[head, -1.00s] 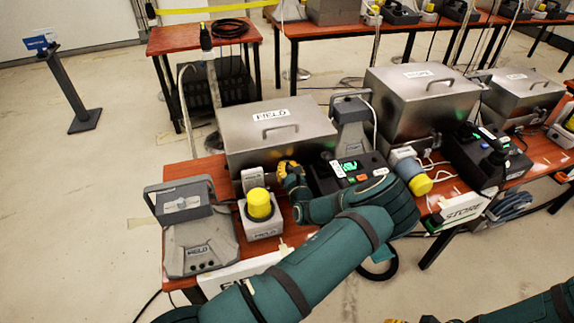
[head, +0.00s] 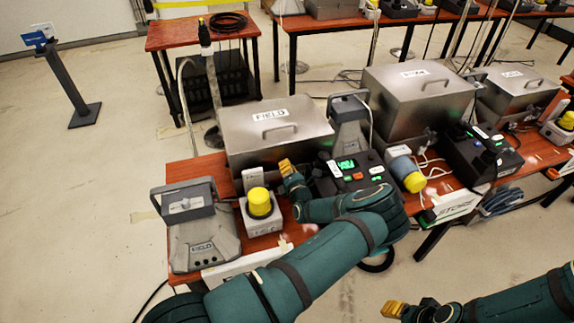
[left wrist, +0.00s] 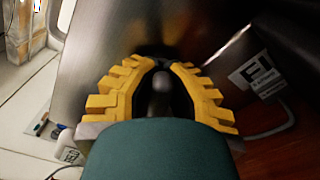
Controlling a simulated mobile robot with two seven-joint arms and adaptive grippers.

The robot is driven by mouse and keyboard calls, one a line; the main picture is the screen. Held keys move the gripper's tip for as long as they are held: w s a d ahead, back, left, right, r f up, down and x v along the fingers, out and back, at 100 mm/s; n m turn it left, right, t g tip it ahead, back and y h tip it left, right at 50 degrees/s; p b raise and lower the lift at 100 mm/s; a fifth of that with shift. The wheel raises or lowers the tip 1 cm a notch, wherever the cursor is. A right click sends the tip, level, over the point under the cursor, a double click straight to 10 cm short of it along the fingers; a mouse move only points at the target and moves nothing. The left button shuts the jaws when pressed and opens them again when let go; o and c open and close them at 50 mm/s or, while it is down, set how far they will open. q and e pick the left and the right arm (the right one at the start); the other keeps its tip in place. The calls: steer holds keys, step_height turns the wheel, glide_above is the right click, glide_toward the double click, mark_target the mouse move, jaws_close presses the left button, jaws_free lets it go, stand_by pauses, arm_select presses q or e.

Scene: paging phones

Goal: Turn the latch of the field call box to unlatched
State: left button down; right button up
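The field call box is a silver metal box (head: 245,128) with a FIELD label and a lid handle, on the left orange table. My left gripper (head: 286,167) is at its front face, near the lower middle. In the left wrist view the yellow fingers (left wrist: 162,75) close in on both sides of a dark grey lever (left wrist: 161,86), which looks like the latch. The fingers and pads hide much of it, so its angle is not clear. My right gripper (head: 394,309) is low in the head view, away from the tables; its finger opening is not clear.
In front of the box stand a grey FIELD unit (head: 200,240), a yellow-capped button box (head: 260,210) and a black device with a green display (head: 347,168). A second silver box (head: 415,95) is to the right. Cables lie between.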

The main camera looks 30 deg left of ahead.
mark_target(288, 146)
arm_select(q)
steer(key=m, duration=0.5)
steer(key=shift+s+d+f, duration=0.1)
steer(key=shift+s+f, duration=0.05)
steer(key=shift+f, duration=0.2)
steer(key=shift+m, duration=0.5)
steer(key=c, duration=0.9)
jaws_free()
steer(key=shift+r, duration=0.1)
steer(key=shift+c, duration=0.2)
steer(key=shift+r, duration=0.15)
step_height(288, 146, up, 10)
steer(key=shift+f, duration=0.1)
steer(key=shift+d, duration=0.1)
